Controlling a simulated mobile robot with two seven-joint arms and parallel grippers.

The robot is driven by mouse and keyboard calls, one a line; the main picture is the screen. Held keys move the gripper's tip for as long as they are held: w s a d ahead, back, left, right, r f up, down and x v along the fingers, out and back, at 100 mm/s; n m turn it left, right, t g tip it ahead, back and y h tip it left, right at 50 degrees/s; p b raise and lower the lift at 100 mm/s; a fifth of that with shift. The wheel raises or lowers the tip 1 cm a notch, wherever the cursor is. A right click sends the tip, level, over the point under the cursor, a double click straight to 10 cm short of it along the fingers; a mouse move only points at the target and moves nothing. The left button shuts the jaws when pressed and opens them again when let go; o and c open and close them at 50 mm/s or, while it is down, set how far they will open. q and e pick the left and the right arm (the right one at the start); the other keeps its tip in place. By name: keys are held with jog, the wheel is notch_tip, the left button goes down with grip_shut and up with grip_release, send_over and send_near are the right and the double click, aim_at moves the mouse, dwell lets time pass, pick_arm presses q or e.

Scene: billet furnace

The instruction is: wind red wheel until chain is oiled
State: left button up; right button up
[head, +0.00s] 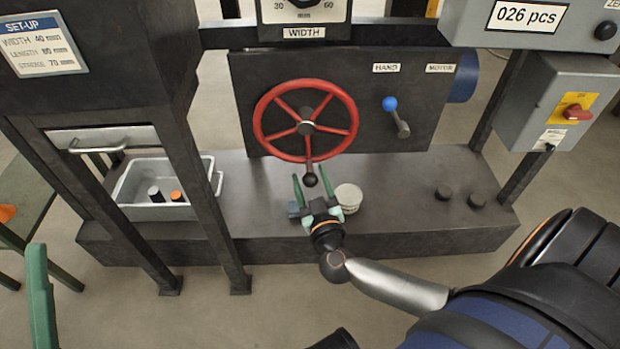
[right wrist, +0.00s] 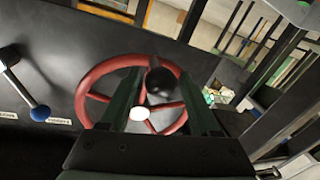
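The red wheel (head: 347,128) stands upright on a dark panel, with spokes and a grey hub. Its crank handle with a black knob (head: 310,180) points down at the wheel's bottom. My right gripper (head: 312,186) is open, its green fingers spread on either side of the knob. In the right wrist view the knob (right wrist: 160,82) shows between the fingertips, with the wheel (right wrist: 88,88) behind; I cannot tell whether the fingers touch it. One green finger of my left gripper (head: 39,290) shows at the lower left; its opening cannot be judged. I see no chain.
A blue-knobbed lever (head: 398,118) sits right of the wheel, its knob towards the HAND label. A grey tray (head: 130,211) with a dark and an orange cylinder stands left. A pale round stack (head: 349,196) is right beside my right gripper. A counter (head: 527,17) reads 026 pcs.

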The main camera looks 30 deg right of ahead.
grip_shut()
dwell(1.1)
